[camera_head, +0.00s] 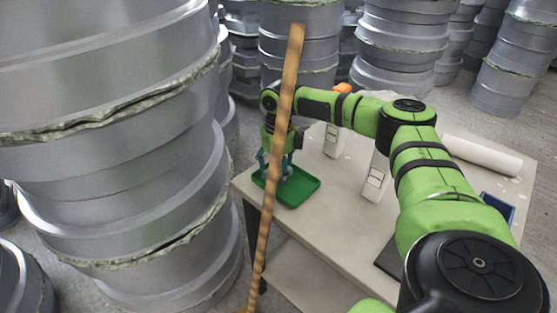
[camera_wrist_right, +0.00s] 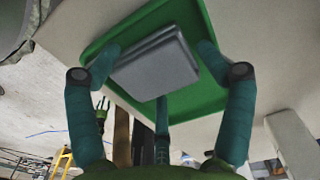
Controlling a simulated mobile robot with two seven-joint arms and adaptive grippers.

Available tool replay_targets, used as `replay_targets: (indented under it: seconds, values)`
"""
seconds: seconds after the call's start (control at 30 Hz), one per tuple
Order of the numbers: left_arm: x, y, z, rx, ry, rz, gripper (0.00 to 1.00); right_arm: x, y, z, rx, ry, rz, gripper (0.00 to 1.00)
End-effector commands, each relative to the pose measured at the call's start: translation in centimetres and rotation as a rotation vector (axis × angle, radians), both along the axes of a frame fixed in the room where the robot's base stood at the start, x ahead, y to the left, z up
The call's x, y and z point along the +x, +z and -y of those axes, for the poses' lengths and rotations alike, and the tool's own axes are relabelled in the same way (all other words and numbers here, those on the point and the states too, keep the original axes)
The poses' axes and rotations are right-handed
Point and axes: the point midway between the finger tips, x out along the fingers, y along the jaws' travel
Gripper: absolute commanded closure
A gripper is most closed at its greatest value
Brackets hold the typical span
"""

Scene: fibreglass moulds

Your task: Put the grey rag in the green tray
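The green tray (camera_head: 307,186) lies on the table's left far corner, and it fills the middle of the right wrist view (camera_wrist_right: 205,100). The grey rag (camera_wrist_right: 158,62) is a folded grey slab seen over the tray's floor and within its rim; it appears to rest there. My right gripper (camera_head: 275,168) reaches down over the tray. In the right wrist view its teal fingers (camera_wrist_right: 160,48) are spread on both sides of the rag, the left tip overlapping its edge, with a small gap at the right tip. In the head view the rag is hidden. My left gripper is out of view.
A tall wooden pole (camera_head: 277,130) crosses in front of the table's left edge. White containers (camera_head: 335,140) (camera_head: 376,178), a white roll (camera_head: 480,155) and a blue box (camera_head: 497,208) stand on the table (camera_head: 345,225). Grey mould stacks (camera_head: 110,190) rise at left and behind.

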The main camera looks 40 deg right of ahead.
Motion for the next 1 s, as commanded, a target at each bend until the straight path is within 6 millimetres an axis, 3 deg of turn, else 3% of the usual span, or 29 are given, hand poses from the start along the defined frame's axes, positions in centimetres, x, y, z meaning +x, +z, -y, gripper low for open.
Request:
replay_targets:
  seconds: [0.33,0.7,1.0]
  values:
    - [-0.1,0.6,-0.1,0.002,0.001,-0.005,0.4,0.3,0.9,0.2,-0.002,-0.005,0.013,0.14]
    - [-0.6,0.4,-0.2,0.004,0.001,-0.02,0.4,0.3,6.8,0.1,0.0,-0.002,0.01,0.14]
    - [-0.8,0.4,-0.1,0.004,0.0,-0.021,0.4,0.2,8.0,0.1,0.0,-0.002,0.006,0.14]
